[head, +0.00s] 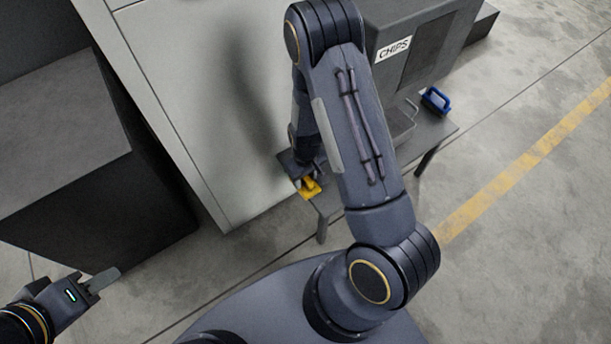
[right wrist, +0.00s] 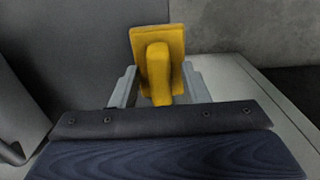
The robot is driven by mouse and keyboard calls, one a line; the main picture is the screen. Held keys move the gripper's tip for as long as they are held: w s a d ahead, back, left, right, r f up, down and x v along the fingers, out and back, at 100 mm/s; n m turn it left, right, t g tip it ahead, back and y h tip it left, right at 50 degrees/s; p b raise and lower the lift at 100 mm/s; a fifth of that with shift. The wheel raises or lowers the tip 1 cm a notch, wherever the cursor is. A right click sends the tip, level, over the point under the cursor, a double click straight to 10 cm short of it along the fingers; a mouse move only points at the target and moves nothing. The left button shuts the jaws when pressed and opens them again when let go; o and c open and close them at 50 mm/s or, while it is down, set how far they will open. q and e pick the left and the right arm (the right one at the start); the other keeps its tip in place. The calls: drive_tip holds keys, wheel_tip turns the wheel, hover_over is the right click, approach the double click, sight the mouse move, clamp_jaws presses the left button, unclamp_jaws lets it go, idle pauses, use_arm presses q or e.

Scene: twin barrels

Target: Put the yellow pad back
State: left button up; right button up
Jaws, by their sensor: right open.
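The yellow pad (head: 310,188) lies at the near left corner of a low grey table (head: 330,203), beside a tall pale cabinet. In the right wrist view the yellow pad (right wrist: 174,42) shows a flat plate with a raised grip pointing toward me. My right gripper (right wrist: 159,74) is open, with one grey finger on each side of the grip; I cannot tell whether they touch it. In the head view my right arm hides much of the table. My left gripper (head: 98,284) is low at the left, away from the table; its finger gap is unclear.
A grey machine labelled CHIPS (head: 393,49) stands at the back of the table. A blue-handled object (head: 436,101) sits at the table's right end. A pale cabinet (head: 190,90) and a dark block (head: 70,150) stand to the left. Open floor lies right.

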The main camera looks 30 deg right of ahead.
drive_tip(key=shift+r, duration=0.25)
drive_tip(key=s+a+r+m+t+y+p, duration=0.1)
drive_tip(key=s+r+t+y+p, duration=0.15)
drive_tip(key=r, duration=1.25)
drive_tip(key=s+a+r+m+t+y+p, duration=0.15)
drive_tip(key=s+r, duration=0.25)
drive_tip(key=r, duration=1)
drive_tip(key=s+a+r+t, duration=0.1)
drive_tip(key=s+r, duration=0.5)
drive_tip(key=s, duration=0.4)
drive_tip(key=shift+s+a+r+t, duration=0.2)
drive_tip(key=shift+a+r+t, duration=0.1)
drive_tip(key=shift+a+r, duration=0.05)
wheel_tip(320, 180, up, 23)
drive_tip(key=p, duration=2.3)
drive_tip(key=shift+f, duration=0.25)
drive_tip(key=shift+c, duration=0.5)
